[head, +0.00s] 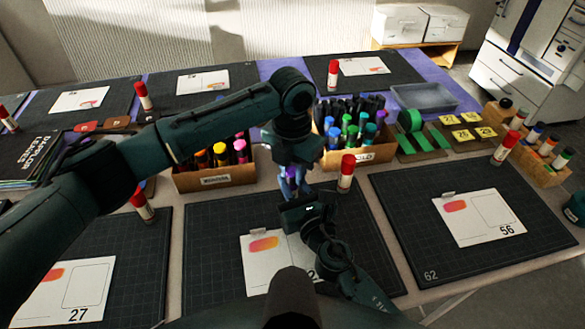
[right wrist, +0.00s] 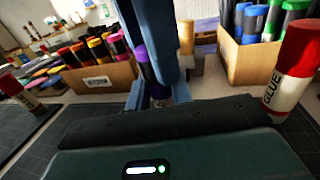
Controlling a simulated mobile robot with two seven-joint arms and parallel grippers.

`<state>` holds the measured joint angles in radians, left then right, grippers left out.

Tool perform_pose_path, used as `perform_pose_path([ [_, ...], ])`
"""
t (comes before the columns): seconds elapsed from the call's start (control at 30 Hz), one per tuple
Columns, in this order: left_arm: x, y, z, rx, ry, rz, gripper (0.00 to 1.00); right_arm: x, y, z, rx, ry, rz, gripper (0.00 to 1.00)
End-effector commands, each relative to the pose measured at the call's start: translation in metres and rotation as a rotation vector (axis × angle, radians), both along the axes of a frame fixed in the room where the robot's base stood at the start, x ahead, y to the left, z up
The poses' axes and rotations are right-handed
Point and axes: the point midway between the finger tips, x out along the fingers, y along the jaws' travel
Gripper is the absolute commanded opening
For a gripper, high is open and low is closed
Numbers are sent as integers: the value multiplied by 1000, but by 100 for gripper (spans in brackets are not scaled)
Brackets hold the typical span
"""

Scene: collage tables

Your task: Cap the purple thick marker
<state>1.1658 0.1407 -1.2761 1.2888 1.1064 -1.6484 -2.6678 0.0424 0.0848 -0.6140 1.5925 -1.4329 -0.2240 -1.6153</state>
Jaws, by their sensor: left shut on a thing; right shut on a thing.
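The purple thick marker (right wrist: 147,72) stands roughly upright between my two grippers, with a dark body and its purple cap (right wrist: 141,53) at the upper end. The cap and body look in line, but the fingers hide too much to tell whether the cap is fully seated. My left gripper (head: 291,180) reaches down from above, shut on the cap. My right gripper (head: 298,200) is below it, shut on the marker's lower part. Its fingers (right wrist: 160,97) also show in the right wrist view.
A cardboard box of warm-coloured markers (head: 215,176) stands left of the grippers, and one of green and blue markers (head: 350,157) right. A red-capped glue stick (head: 346,174) stands close to my right gripper. Below lies a dark mat (head: 215,235) with a card (head: 262,262).

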Motion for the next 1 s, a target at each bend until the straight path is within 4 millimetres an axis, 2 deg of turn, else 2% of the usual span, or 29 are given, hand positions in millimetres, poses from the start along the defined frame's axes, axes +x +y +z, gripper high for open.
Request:
perform_pose_path([
  [0.03, -2, 3, -9, 10, 9, 4, 24, -1, 3, 3, 2, -8, 7, 0],
  [0.13, -2, 3, -9, 10, 9, 5, 30, -1, 3, 3, 1, -8, 7, 0],
  [0.77, -2, 2, -8, 7, 9, 3, 30, -1, 4, 5, 3, -12, 10, 0],
  [0.87, -2, 1, -3, 7, 9, 2, 30, -1, 5, 5, 3, -12, 10, 0],
  [1.0, -3, 1, 15, 4, 7, 0, 30, -1, 4, 4, 3, -10, 9, 0],
])
